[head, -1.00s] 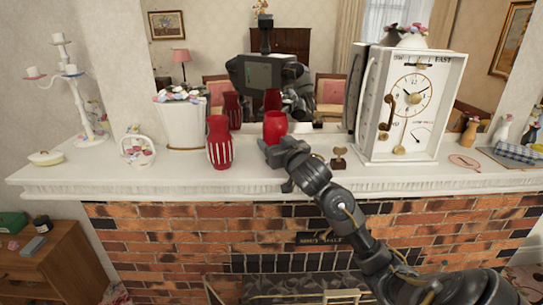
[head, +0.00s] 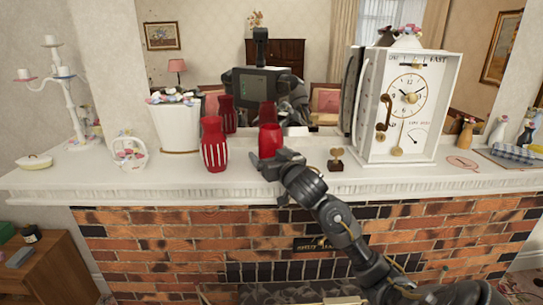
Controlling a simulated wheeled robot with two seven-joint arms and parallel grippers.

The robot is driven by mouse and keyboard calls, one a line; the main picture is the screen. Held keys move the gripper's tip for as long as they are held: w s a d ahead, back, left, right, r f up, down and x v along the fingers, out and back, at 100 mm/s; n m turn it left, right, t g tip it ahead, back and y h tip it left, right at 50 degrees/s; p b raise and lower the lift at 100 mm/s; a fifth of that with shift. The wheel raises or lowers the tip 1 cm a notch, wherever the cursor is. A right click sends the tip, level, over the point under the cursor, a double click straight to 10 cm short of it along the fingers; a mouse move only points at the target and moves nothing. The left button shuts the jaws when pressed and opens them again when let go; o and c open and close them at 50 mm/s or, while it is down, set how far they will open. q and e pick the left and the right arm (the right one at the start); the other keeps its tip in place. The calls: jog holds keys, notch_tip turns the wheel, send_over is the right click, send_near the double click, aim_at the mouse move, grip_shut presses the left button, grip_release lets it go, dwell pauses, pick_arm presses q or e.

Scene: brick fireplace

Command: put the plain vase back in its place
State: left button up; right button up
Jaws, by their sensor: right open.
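The plain vase (head: 269,141) is red and stands upright on the white mantel, just right of the red vase with white stripes (head: 214,146). My right gripper (head: 264,161) is open at the lower front of the plain vase and hides its base. I cannot tell whether the fingers still touch it. My left gripper is not in view.
The mirror (head: 325,60) behind the mantel (head: 400,181) reflects both vases and my body. A white planter (head: 176,128) stands left of the striped vase. A small trophy-like ornament (head: 336,161) and a white clock (head: 398,125) stand to the right.

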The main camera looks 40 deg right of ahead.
jog(key=shift+s+r, duration=0.1)
jog(key=shift+r, duration=0.05)
jog(key=p+v, duration=0.6)
jog(key=v, duration=0.6)
dwell(0.6)
